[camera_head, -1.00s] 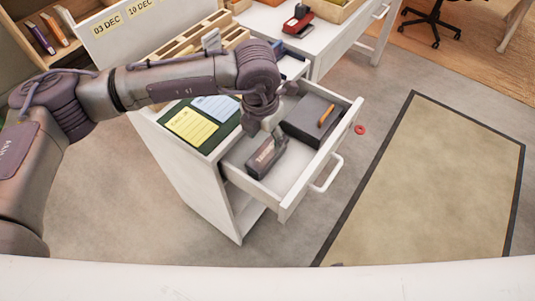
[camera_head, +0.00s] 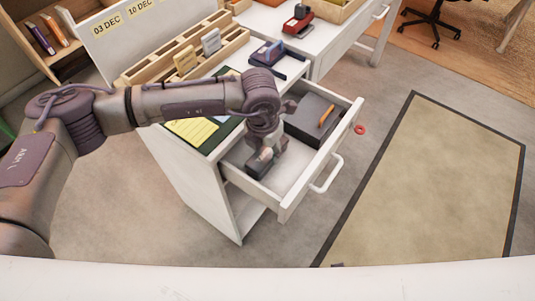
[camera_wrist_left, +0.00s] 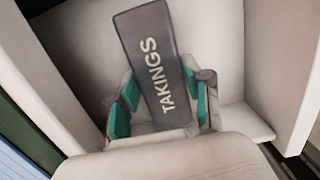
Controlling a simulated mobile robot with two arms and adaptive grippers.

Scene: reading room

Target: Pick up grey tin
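The grey tin (camera_wrist_left: 158,62) is a long dark grey box with "TAKINGS" in pale letters on its top. In the head view, the grey tin (camera_head: 256,171) lies in the near-left part of the open white drawer (camera_head: 291,184), partly hidden by my left gripper. My left gripper (camera_head: 265,156) points down into the drawer over the tin. In the wrist view, the teal-padded fingers of my left gripper (camera_wrist_left: 162,105) stand apart, one on each side of the tin's near end. Whether either pad touches it is hard to tell. My right gripper is not in view.
A larger dark box (camera_head: 302,128) with an orange item (camera_head: 326,116) on top sits in the drawer's far end. The drawer walls are close around the gripper.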

